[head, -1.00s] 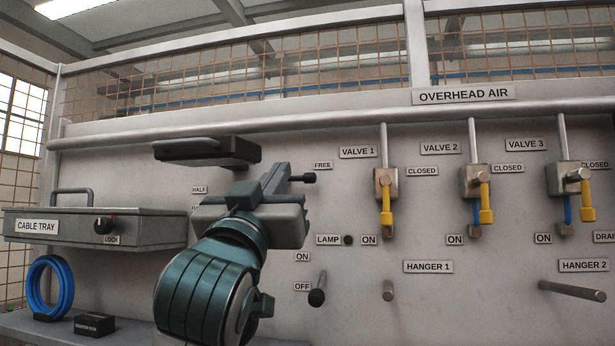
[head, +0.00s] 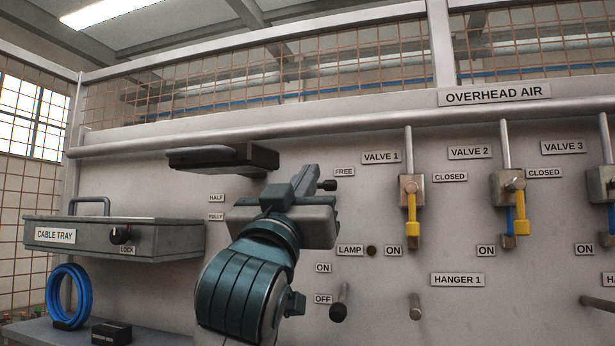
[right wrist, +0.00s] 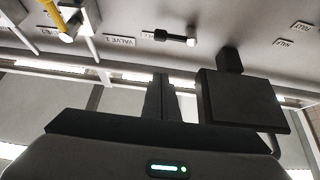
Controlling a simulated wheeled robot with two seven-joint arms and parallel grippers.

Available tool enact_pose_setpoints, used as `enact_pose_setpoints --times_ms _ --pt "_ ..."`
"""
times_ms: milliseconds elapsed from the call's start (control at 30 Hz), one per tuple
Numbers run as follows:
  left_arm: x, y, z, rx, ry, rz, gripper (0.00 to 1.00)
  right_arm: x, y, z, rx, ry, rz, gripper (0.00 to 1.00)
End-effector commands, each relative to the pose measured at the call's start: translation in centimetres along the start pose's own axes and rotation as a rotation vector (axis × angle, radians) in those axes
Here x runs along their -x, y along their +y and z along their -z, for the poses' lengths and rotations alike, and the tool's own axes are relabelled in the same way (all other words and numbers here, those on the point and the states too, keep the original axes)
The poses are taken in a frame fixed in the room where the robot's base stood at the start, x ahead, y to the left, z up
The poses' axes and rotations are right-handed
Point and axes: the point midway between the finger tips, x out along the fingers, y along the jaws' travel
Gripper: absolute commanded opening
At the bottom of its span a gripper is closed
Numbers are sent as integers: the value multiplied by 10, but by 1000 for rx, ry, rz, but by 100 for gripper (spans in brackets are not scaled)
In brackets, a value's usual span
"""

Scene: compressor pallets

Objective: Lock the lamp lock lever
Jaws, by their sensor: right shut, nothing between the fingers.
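The lamp lock lever (head: 327,185) is a small dark knobbed handle on the grey panel, left of the FREE label. It also shows in the right wrist view (right wrist: 175,38) as a black handle beside a pale round end, pointing towards FREE. The lamp (head: 222,158) is a dark flat head just left of it; in the right wrist view it is a dark square plate (right wrist: 240,100). My right gripper (head: 307,172) is shut and empty, its tips close to the lever in the head view. The wrist view shows a gap between them. My left gripper is out of view.
HALF (head: 217,198) and FULLY labels are left of my right gripper. The lamp switch (head: 338,310) sits lower, at OFF. Valves with yellow handles (head: 412,215) are at the right. A cable tray box (head: 180,240) and blue coil (head: 68,297) are at the left.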

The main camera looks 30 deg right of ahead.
Motion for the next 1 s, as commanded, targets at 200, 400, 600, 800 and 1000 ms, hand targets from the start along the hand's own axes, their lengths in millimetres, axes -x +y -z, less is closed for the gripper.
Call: enact_pose_setpoints --times_ms 200,400,600,800,1000 --pt "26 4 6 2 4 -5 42 -36 0 4 4 -1 -1 0" --pt "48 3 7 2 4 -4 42 -68 0 4 4 -1 0 0" --pt "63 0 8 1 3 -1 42 -81 -1 -8 3 -3 2 0" --pt "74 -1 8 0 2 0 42 -74 0 -25 3 -2 1 0" --pt "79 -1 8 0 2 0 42 -70 0 -35 2 -2 0 0"
